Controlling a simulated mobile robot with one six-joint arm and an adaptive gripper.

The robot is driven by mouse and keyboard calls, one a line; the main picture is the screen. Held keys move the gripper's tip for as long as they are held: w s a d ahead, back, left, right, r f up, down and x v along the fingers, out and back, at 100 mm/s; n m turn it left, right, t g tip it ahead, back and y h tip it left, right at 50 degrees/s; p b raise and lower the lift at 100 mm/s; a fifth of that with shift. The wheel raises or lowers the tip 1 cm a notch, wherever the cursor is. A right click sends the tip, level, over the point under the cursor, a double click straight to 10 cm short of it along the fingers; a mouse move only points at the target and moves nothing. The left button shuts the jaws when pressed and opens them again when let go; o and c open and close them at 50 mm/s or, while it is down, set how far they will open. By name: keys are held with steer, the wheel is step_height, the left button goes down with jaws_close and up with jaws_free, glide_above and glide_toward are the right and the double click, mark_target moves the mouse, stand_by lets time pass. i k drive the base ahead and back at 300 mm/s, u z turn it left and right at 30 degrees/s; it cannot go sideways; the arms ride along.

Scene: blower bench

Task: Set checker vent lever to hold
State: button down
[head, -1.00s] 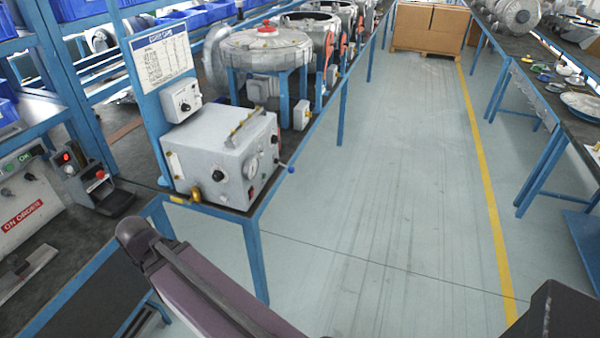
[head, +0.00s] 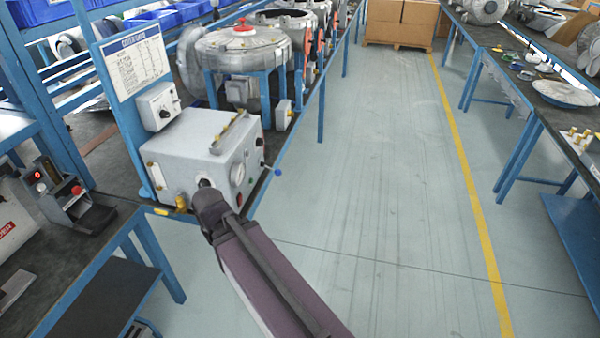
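The checker (head: 190,138) is a light grey box on the corner of the left bench, with a handle bar on top and a round gauge (head: 238,174) on its side. A lever with a blue knob (head: 277,172) sticks out from its right side, pointing right and slightly down. I cannot read any position marks by it. My arm reaches up from the bottom, and its dark rounded joint overlaps the lower front of the checker in the picture. I cannot tell if it touches. The gripper's fingers do not show; nothing visible is on the lever.
A small grey control box (head: 157,107) and a printed sign (head: 134,62) stand behind the checker. Blower housings (head: 243,48) line the bench beyond. A button box (head: 65,190) sits at the left. The aisle floor is clear to a right bench and cardboard boxes (head: 400,22).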

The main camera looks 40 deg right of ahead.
mark_target(278, 171)
steer(key=z, duration=0.85)
steer(key=k, duration=0.95)
steer(key=u, duration=0.05)
steer(key=i, duration=0.9)
